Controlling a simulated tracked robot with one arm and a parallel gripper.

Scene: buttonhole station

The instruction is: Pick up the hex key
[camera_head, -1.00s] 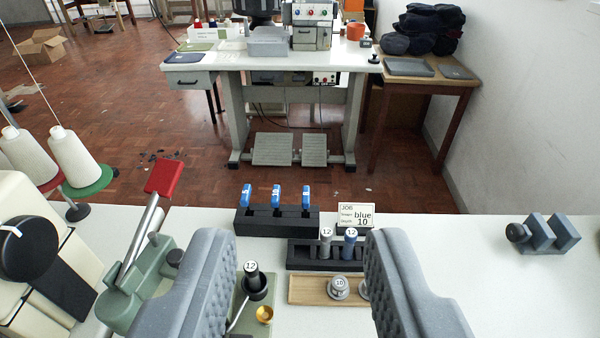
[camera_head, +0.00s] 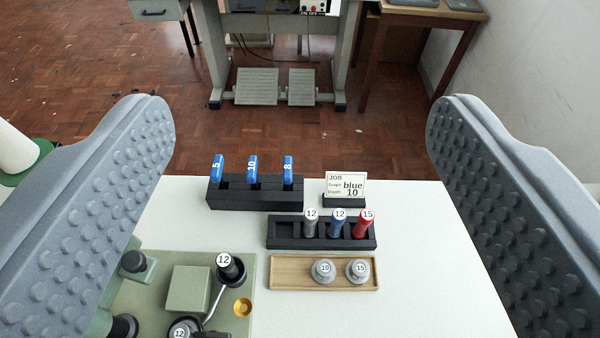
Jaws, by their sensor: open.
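I see no clearly recognisable hex key. A thin bent silver rod (camera_head: 215,303) at the lower left, over the green base plate (camera_head: 155,285), may be it, but I cannot tell. It runs between a black post marked 12 (camera_head: 231,268) and a second black part marked 12 (camera_head: 182,331), cut by the bottom edge. My gripper (camera_head: 302,105) is wide open and empty, with its two grey studded jaws at the left and right of the picture. The rod shows between the jaws, nearer the left one.
A black rack (camera_head: 255,199) holds blue pieces marked 5, 10 and 8. Another rack (camera_head: 283,233) holds grey, blue and red pegs. A wooden tray (camera_head: 325,283) holds two grey knobs. A job card (camera_head: 345,186) reads blue, 10. White table (camera_head: 430,300) is clear at right.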

